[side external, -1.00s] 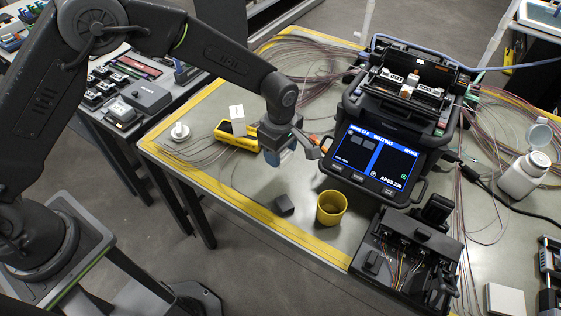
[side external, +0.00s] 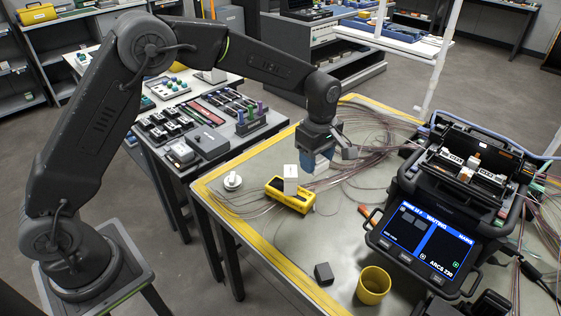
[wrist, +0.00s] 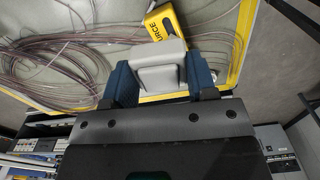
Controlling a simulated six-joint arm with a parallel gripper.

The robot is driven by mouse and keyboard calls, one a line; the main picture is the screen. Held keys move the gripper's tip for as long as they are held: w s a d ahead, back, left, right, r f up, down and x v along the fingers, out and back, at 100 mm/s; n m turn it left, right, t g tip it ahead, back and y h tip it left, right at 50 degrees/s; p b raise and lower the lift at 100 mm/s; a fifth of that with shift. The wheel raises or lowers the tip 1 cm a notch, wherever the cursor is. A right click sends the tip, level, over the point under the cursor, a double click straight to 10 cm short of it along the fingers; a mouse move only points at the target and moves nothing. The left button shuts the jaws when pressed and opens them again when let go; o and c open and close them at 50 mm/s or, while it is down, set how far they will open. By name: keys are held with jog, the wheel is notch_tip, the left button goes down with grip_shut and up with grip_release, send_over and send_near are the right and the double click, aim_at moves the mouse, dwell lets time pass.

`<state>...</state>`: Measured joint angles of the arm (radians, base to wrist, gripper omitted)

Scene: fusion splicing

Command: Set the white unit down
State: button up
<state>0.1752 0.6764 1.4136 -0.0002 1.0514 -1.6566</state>
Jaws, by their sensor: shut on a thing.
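The white unit (wrist: 162,68), a pale grey-white block with a stepped face, sits between the two blue fingers of my gripper (wrist: 160,82) in the wrist view. The gripper is shut on it. In the side view my gripper (side external: 316,160) is over the rear left part of the table, and a pale block (side external: 290,186) shows just left of the fingers, overlapping the yellow device. I cannot tell from this view how far the unit is from the surface. In the wrist view the unit partly hides the yellow device.
The yellow device (side external: 298,204) lies below the gripper; it reads "SOURCE" in the wrist view (wrist: 165,23). Loose fibres (side external: 375,140) spread behind. Table is clear front left.

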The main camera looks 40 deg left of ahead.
jog(key=w+a+n, duration=0.1)
jog(key=w+a, duration=0.1)
jog(key=a, duration=2.9)
send_over(280, 160)
notch_tip(280, 160, down, 12)
jog(key=shift+d+f, duration=0.1)
jog(key=shift+f, duration=1.95)
jog(key=shift+f, duration=0.1)
jog(key=o, duration=0.9)
